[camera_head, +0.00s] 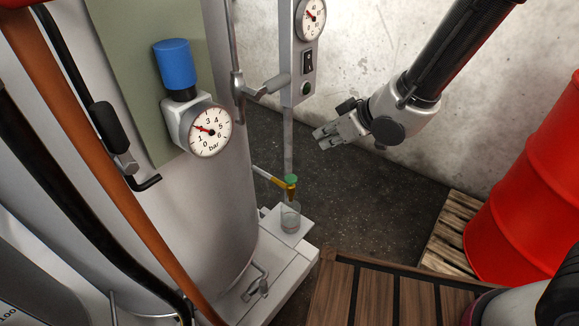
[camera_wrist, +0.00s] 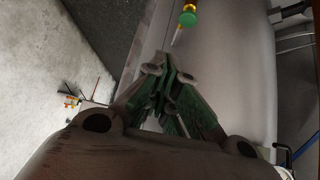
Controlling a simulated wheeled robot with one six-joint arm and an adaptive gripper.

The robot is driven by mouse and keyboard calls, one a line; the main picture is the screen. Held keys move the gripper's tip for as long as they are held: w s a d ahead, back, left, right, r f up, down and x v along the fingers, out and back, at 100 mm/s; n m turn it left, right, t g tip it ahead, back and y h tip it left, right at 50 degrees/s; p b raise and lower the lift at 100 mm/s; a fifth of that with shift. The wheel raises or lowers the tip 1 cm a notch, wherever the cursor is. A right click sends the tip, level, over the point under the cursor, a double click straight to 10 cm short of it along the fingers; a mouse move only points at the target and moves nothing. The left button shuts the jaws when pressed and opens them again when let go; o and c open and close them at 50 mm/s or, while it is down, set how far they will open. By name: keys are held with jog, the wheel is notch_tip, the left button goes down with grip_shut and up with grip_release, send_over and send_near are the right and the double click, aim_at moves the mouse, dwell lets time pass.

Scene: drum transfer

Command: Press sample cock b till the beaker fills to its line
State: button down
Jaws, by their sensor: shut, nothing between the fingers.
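The sample cock (camera_head: 291,181) has a green cap and a brass body at the end of a thin pipe from the big tank. A clear glass beaker (camera_head: 290,216) stands under it on a light ledge. The beaker's liquid level and line are too small to tell. My gripper (camera_head: 322,137) is shut and empty, above the floor, up and to the right of the cock and apart from it. In the wrist view the closed fingers (camera_wrist: 165,75) point up toward the green cap (camera_wrist: 187,19), which is beyond the tips. No letter shows on the cock.
The grey tank (camera_head: 190,200) with a blue-knobbed pressure gauge (camera_head: 210,130) fills the left. A lever handle (camera_head: 268,87) and a switch post (camera_head: 300,60) stand above the cock. A red drum (camera_head: 530,190) on a pallet (camera_head: 448,235) is at right. Slatted wood (camera_head: 400,295) lies in front.

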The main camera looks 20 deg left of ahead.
jog(key=s+a+f, duration=0.1)
jog(key=s+a, duration=0.1)
jog(key=shift+s+a+f+n+g+y, duration=0.1)
jog(key=shift+a+f+n+g+y, duration=0.2)
jog(key=shift+a+f+n+g, duration=0.1)
send_over(289, 176)
jog(key=f, duration=0.6)
jog(key=shift+s+d+f, duration=0.15)
jog(key=shift+d+f, duration=0.1)
jog(key=shift+f, duration=0.05)
jog(key=f, duration=0.3)
jog(key=shift+a+f, duration=0.2)
jog(key=shift+f, duration=0.45)
